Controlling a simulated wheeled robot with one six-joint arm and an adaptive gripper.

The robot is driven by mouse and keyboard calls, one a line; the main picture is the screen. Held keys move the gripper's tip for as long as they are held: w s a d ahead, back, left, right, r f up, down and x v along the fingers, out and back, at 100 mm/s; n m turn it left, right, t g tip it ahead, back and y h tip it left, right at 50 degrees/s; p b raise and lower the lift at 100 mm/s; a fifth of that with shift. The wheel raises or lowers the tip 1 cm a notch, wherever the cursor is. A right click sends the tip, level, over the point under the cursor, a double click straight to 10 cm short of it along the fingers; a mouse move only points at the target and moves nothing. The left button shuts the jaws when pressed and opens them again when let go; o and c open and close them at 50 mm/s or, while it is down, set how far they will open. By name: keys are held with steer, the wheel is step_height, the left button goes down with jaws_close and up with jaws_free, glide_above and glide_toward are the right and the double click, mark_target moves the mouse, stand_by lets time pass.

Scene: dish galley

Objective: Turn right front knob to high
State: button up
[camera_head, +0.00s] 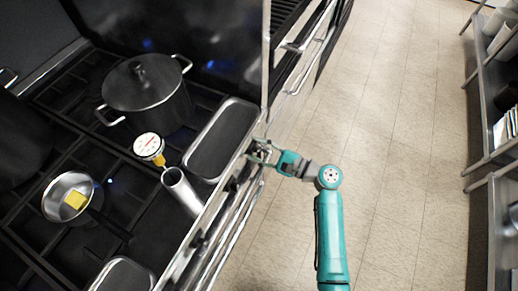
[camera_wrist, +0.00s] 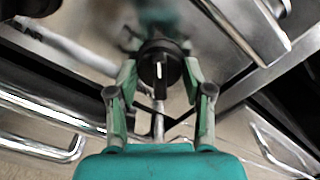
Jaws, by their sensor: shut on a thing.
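My gripper (camera_head: 263,152) is at the front panel of the stove, near its right end. In the wrist view, my gripper's two green fingers (camera_wrist: 160,78) are shut on a round black knob (camera_wrist: 152,70), one on each side. A white mark on the knob's face stands nearly upright in the wrist view. In the head view the gripper hides most of this knob.
A lidded pot (camera_head: 145,92), a small pan (camera_head: 62,200) with a yellow piece, a thermometer (camera_head: 149,146), a metal cup (camera_head: 182,190) and a rectangular tray (camera_head: 222,140) stand on the stove. A rail (camera_head: 212,250) runs along its front. The tiled floor (camera_head: 390,120) is clear.

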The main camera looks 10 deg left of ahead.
steer(key=n, duration=1.3)
stand_by(0.7)
steer(key=o, duration=1.2)
steer(key=shift+a, duration=0.1)
steer(key=v, duration=1.2)
